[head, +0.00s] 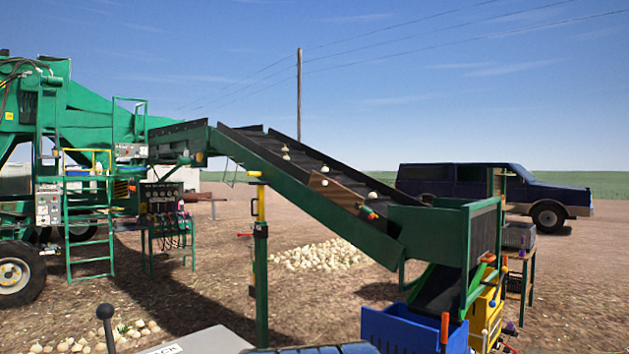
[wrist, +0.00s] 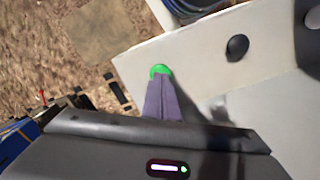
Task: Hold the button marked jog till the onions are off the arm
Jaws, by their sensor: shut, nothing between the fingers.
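In the wrist view my gripper (wrist: 162,80) is shut and empty, its two grey-purple fingers side by side. Their tips are at a round green button (wrist: 160,68) on a pale panel (wrist: 133,62) and cover part of it. I cannot tell whether the button is pressed in, and no jog marking is readable. In the head view the elevator arm (head: 300,185) is a long green conveyor with a dark belt, sloping down to the right. Several pale onions (head: 373,195) are spread along the belt. My gripper is not visible in the head view.
A dark round knob (wrist: 237,47) stands on the panel, right of the fingers. In the head view a blue bin (head: 400,330) is below the conveyor's low end. A pile of onions (head: 320,255) lies on the ground behind. A dark blue pickup (head: 460,182) stands at right.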

